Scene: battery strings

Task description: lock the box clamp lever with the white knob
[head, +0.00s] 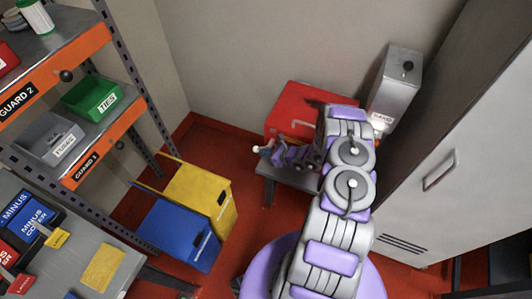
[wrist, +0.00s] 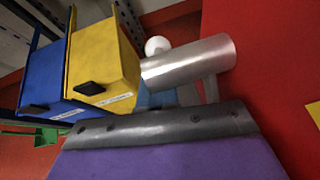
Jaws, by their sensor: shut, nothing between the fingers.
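In the head view a small white knob (head: 257,149) shows at the left front of a red box (head: 300,101) on a low grey stand. My gripper (head: 272,152) is shut and empty, reaching left in front of the red box with its tip close to the knob. In the wrist view the white knob (wrist: 157,46) shows beyond a shiny metal cylinder (wrist: 190,60). My gripper (wrist: 160,125) fills the bottom of that view. The clamp lever is mostly hidden by my arm, and I cannot tell whether my gripper touches it.
Yellow (head: 204,190) and blue (head: 178,232) bins stand on the red floor to the left. A shelf rack (head: 120,50) is at far left, a grey wall box (head: 400,75) behind my arm, and a grey cabinet (head: 455,160) at right. Floor between bins and stand is clear.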

